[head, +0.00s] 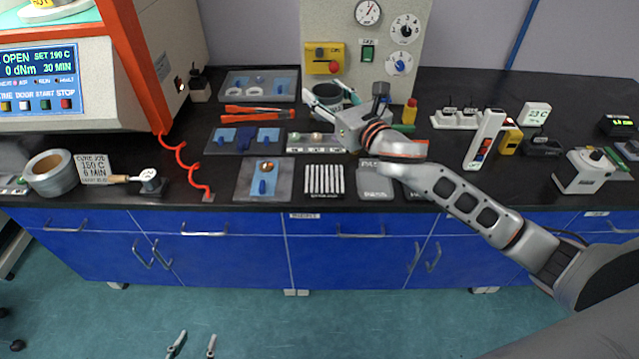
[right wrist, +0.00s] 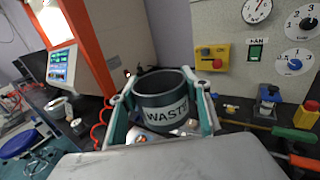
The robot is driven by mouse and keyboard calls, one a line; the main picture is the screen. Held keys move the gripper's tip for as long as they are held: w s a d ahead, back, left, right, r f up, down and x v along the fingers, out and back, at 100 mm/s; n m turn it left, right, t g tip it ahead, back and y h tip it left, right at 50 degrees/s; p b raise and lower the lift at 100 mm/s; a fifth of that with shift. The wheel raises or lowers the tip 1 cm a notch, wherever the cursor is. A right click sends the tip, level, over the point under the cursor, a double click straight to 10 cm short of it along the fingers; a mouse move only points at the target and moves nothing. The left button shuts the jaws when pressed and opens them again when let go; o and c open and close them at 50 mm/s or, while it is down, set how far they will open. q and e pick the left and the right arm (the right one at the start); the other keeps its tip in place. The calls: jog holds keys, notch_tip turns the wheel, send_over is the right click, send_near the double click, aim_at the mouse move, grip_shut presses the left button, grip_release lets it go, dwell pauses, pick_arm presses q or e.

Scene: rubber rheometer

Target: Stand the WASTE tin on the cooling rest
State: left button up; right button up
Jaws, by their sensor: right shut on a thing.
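The dark grey-green WASTE tin (right wrist: 163,100) is upright between the fingers of my right gripper (right wrist: 160,108), its white label facing the right wrist camera. In the head view, the tin (head: 326,97) shows partly behind the right gripper (head: 331,100), over the back of the bench. I cannot tell whether its base is clear of the bench. A slotted rack of white bars (head: 323,179), which looks like the cooling rest, lies empty at the bench front. My left gripper (head: 193,345) shows only its two spread fingertips, low over the floor.
Behind are a sample strip (head: 306,142) and red-handled tools (head: 258,113). A red coiled cord (head: 184,165) hangs at left.

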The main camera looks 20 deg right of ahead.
jog(key=shift+s+a+f+b, duration=0.1)
jog(key=shift+f+b, duration=0.8)
jog(key=shift+f, duration=2.55)
jog(key=shift+s+a+f+b, duration=0.15)
jog(key=shift+f+b, duration=0.7)
jog(key=shift+f, duration=2.55)
jog(key=shift+s+a+f+b, duration=0.1)
jog(key=shift+f+b, duration=0.8)
jog(key=shift+f, duration=2.55)
jog(key=shift+f, duration=0.1)
jog(key=o, duration=0.8)
jog(key=shift+f, duration=0.1)
jog(key=o, duration=0.3)
jog(key=shift+o, duration=0.2)
